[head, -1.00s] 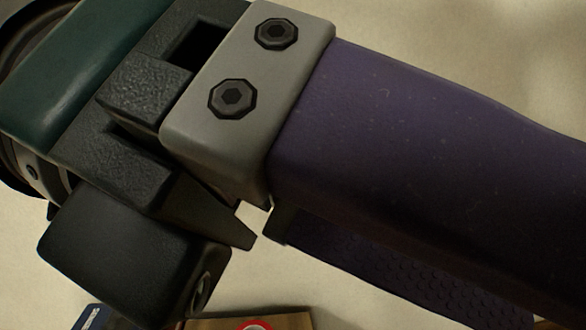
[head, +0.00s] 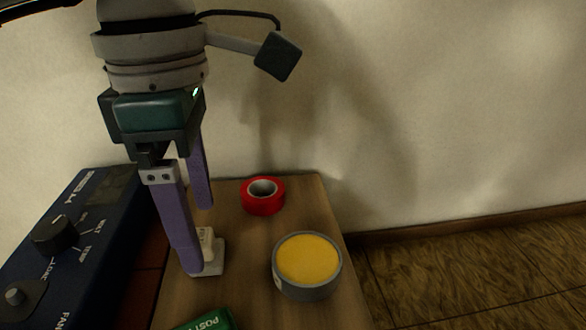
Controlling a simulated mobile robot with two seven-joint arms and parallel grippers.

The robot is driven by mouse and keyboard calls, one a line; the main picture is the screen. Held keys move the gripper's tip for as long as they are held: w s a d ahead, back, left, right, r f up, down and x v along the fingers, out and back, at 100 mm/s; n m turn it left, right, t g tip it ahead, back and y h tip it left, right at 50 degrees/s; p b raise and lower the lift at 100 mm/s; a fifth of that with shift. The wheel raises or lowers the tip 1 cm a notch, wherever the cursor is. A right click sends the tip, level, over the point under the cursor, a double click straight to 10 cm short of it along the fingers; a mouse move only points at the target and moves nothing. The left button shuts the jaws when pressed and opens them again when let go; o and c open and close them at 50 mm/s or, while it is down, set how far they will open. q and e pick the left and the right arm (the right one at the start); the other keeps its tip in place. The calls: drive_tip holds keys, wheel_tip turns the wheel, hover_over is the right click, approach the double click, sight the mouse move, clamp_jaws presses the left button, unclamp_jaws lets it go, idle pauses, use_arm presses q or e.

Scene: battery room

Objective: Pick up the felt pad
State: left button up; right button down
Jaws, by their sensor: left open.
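My left gripper (head: 198,238) comes down from the upper left in the head view, its two purple fingers pointing down and spread apart. The near finger's tip overlaps a small pale block (head: 217,258) with faint lettering on the wooden tabletop. This block looks to be the felt pad, though its label is too small to read and the near finger hides its left part. The far finger's tip is behind it and higher in the picture. Nothing is visibly gripped, and I cannot tell whether the near finger touches the block. My right gripper is out of view.
A red tape roll (head: 263,197) stands behind the block. A round grey tin with a yellow top (head: 308,262) is to its right. A green item (head: 208,320) lies at the front edge of view. A blue control box (head: 75,245) is left. The wooden tabletop (head: 310,205) ends at right, beside open floor.

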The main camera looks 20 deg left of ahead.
sight(201, 236)
use_arm(q)
wheel_tip(201, 236, down, 4)
drive_tip(key=shift+r+b, duration=0.1)
drive_tip(key=shift+b, duration=0.4)
clamp_jaws()
drive_tip(key=shift+r, duration=0.15)
wheel_tip(201, 236, up, 20)
drive_tip(key=p, duration=0.6)
drive_tip(key=c, duration=0.7)
unclamp_jaws()
drive_tip(key=c, duration=0.6)
